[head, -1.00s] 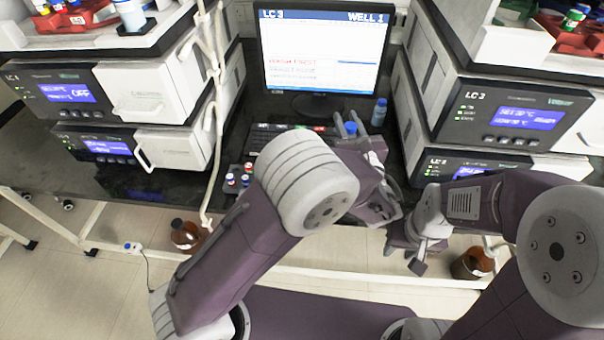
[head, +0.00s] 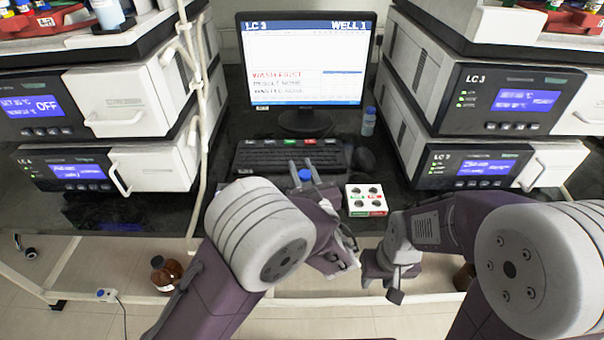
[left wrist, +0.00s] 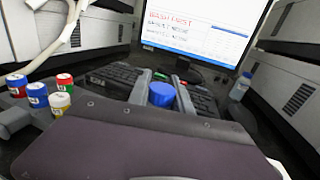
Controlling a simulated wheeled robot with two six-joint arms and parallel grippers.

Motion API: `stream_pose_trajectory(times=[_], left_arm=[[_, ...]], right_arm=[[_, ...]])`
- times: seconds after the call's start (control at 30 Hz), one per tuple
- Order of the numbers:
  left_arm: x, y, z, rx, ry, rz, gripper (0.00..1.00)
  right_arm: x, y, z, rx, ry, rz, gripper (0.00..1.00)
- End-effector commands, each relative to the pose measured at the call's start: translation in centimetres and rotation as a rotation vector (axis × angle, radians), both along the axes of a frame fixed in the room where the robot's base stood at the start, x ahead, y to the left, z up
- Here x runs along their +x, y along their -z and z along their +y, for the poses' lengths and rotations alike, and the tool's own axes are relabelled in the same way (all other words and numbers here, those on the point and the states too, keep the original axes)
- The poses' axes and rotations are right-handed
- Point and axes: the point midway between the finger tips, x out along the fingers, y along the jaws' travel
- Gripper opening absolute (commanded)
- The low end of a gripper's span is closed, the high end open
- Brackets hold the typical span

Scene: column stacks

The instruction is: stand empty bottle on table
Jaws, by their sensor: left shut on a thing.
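My left gripper (head: 306,174) is shut on a bottle with a blue cap (head: 305,175), in front of the keyboard. The blue cap (left wrist: 161,94) also shows between the fingers in the left wrist view; the bottle's body is hidden by the gripper. A second bottle with a blue cap (head: 369,122) stands upright on the dark table (head: 395,165), right of the monitor; it also shows at the right in the left wrist view (left wrist: 240,87). My right gripper (head: 382,286) hangs low near the table's front edge, apart from both bottles; its fingers are not clear.
A white rack (head: 366,200) with several holes lies right of my left gripper. The keyboard (head: 290,155), mouse (head: 363,158) and monitor (head: 305,65) are behind. Several capped vials (left wrist: 38,94) stand left in the wrist view. Instrument stacks (head: 500,110) flank the table.

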Motion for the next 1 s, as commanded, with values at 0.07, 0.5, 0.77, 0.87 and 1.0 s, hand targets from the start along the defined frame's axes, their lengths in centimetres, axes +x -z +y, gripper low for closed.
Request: stream_pose_trajectory(times=[0.07,0.5,0.77,0.87,1.0], left_arm=[[0.0,-0.1,0.0,0.001,0.0,0.001,0.0],[0.0,0.2,0.0,0.001,0.0,0.0,0.47],[-1.3,-0.2,-0.5,0.001,0.004,0.002,0.47],[-3.2,-0.3,-1.0,0.003,0.006,0.002,0.47],[-6.0,-0.3,-1.7,0.003,0.005,0.001,0.47]], right_arm=[[0.0,-0.1,0.0,0.0,0.0,-0.001,0.36],[0.0,0.1,0.0,0.0,0.0,-0.001,0.36],[0.0,-0.4,0.0,0.0,0.0,-0.001,0.36],[0.0,-0.7,0.0,0.0,0.0,-0.001,0.36],[0.0,-1.1,0.0,0.0,0.0,-0.001,0.36]])
